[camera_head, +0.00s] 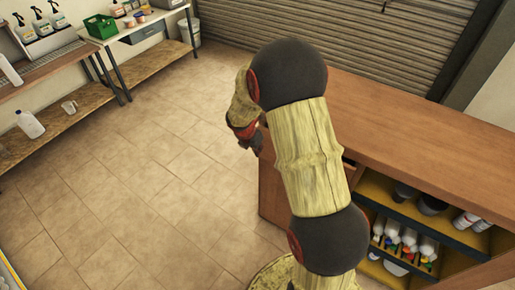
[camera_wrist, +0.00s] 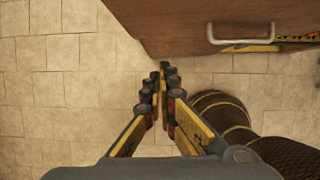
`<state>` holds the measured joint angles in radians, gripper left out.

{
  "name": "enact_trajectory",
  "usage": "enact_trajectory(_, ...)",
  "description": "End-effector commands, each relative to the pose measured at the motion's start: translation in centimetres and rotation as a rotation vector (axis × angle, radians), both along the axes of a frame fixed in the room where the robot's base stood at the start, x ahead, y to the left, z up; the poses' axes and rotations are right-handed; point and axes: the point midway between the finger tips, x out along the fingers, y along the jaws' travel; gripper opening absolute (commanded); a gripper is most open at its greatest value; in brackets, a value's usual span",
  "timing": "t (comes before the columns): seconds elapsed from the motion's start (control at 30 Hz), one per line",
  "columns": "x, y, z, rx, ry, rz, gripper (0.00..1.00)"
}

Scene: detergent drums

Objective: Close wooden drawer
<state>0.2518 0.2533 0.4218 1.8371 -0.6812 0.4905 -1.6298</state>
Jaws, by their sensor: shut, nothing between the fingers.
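The wooden furniture with the drawer is the brown counter (camera_head: 410,125) on the right of the head view. In the wrist view a brown wooden panel (camera_wrist: 160,25) with a pale metal bar handle (camera_wrist: 240,40) shows at the top. I cannot tell how far the drawer stands out; my arm hides part of that side in the head view. My gripper (camera_wrist: 159,78) is shut and empty, with its fingertips just below the panel's lower edge in the picture and left of the handle. In the head view my gripper (camera_head: 250,140) is beside the counter's left end, partly hidden.
The counter's open shelves (camera_head: 425,225) hold bottles and dark containers. A workbench (camera_head: 150,25) with a green crate (camera_head: 100,26) and a white bucket (camera_head: 189,32) stand at the back left. The tiled floor (camera_head: 130,190) left of my arm is clear.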

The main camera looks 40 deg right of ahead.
Motion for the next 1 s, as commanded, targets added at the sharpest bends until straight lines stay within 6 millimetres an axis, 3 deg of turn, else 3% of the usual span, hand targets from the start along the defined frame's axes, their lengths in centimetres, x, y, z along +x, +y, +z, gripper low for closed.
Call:
enact_trajectory(0.1,0.2,-0.8,-2.6,0.001,0.005,-0.001,0.00)
enact_trajectory(0.37,1.0,-2.6,-7.3,0.001,0.003,-0.001,0.00)
enact_trajectory(0.63,2.4,-5.7,-6.9,0.000,0.001,-0.001,0.00)
enact_trajectory(1.0,2.6,-6.2,-6.9,0.000,0.000,0.001,0.00)
